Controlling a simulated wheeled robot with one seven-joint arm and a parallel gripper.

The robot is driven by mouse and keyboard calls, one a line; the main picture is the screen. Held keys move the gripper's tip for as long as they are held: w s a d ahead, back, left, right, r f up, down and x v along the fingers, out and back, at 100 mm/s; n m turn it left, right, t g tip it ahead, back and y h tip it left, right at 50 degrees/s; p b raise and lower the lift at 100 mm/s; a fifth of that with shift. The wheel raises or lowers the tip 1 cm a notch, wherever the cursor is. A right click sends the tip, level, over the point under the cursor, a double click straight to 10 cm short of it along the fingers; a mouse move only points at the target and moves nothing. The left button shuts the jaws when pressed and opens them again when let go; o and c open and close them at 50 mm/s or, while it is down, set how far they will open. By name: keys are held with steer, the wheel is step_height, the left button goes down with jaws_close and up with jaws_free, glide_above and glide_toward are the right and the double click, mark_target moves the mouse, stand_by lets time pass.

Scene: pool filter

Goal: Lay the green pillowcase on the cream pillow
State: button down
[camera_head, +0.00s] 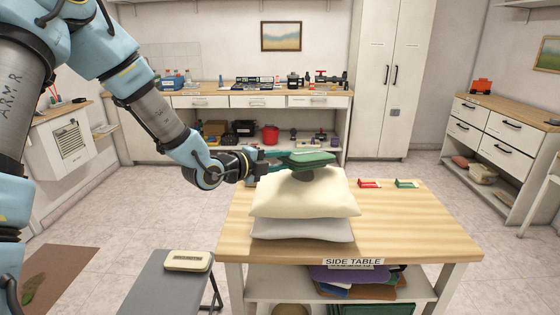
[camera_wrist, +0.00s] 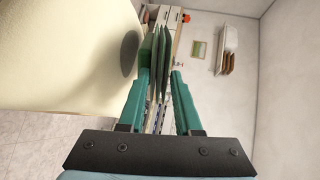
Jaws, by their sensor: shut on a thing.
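The green pillowcase (camera_head: 312,158) is a folded flat bundle. My gripper (camera_head: 280,162) is shut on it and holds it out level just above the cream pillow (camera_head: 310,200). In the wrist view, the pillowcase (camera_wrist: 161,50) shows as several dark green layers between the green fingers of my gripper (camera_wrist: 160,80). The cream pillow (camera_wrist: 60,60) fills the left of that view, with a dark round shadow on it and a gap to the pillowcase. In the head view the shadow falls near the middle of the pillow's top.
The cream pillow lies on a white pillow (camera_head: 300,230) on the wooden side table (camera_head: 420,225). A red item (camera_head: 369,183) and a green item (camera_head: 406,183) lie behind right. A grey bench (camera_head: 165,290) with a cream box (camera_head: 187,261) stands at left. The table's right side is clear.

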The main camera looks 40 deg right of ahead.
jaws_free()
steer(key=shift+f, duration=0.1)
stand_by(0.8)
steer(key=shift+b+v, duration=0.4)
steer(key=shift+v, duration=0.4)
steer(key=shift+f, duration=0.1)
steer(key=shift+p, duration=0.6)
steer(key=shift+a+r+y+p, duration=0.3)
steer(key=shift+r+y+p, duration=0.1)
steer(key=shift+y+p, duration=0.8)
steer(key=shift+a+f, duration=0.1)
